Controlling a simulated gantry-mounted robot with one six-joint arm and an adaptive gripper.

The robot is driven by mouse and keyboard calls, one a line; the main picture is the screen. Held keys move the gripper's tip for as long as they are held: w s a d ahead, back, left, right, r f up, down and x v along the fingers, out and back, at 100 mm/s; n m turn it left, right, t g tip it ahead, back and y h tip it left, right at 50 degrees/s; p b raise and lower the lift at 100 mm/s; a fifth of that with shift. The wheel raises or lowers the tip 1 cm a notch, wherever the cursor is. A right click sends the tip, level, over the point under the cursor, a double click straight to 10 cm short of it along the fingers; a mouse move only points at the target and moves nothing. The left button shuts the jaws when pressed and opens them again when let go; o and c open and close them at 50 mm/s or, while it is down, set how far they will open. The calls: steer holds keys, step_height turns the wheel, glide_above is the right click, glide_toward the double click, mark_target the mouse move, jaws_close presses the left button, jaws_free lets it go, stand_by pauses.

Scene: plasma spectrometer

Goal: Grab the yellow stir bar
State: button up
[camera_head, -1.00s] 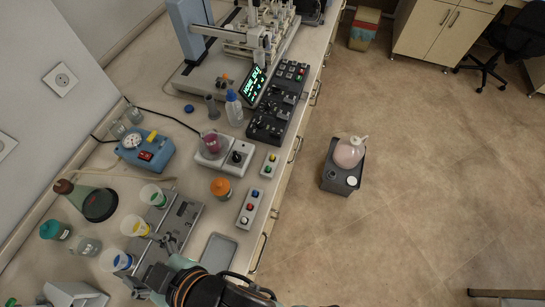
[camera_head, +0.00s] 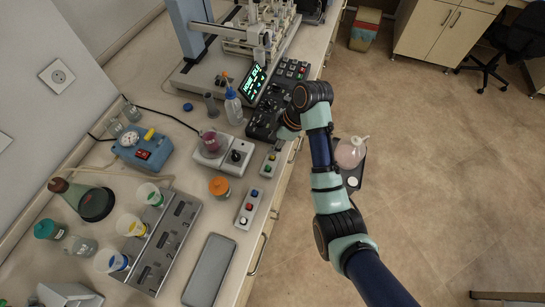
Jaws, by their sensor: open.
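I cannot pick out the yellow stir bar for certain. A small yellow piece (camera_head: 149,134) shows on top of the blue pump unit (camera_head: 136,152) at the left. A beaker with a yellow patch (camera_head: 131,226) stands at the left edge of the grey slotted rack (camera_head: 171,244), between a green-marked and a blue-marked beaker. My gripper (camera_head: 276,131) is at the end of my arm, by the near end of the dark control panel, far right of the rack. Its fingers are hard to make out against the panel, and no held thing shows.
A hotplate with a glass of red liquid (camera_head: 211,143), an orange-capped jar (camera_head: 219,186) and button boxes (camera_head: 248,209) stand on the bench between my gripper and the rack. A grey tray (camera_head: 209,270) lies beside the rack. A flask (camera_head: 92,202) stands at far left.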

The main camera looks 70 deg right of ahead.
mark_target(272, 157)
steer(key=shift+s+d+f, duration=0.15)
steer(key=shift+f, duration=0.35)
steer(key=shift+s+d+f, duration=0.2)
steer(key=shift+f, duration=0.25)
steer(key=shift+s+d+f, duration=0.15)
steer(key=shift+f, duration=0.35)
steer(key=b+x, duration=0.1)
steer(key=x, duration=0.4)
steer(key=shift+s+f+b, duration=0.15)
steer(key=shift+s+b, duration=0.05)
steer(key=shift+b, duration=0.2)
jaws_close()
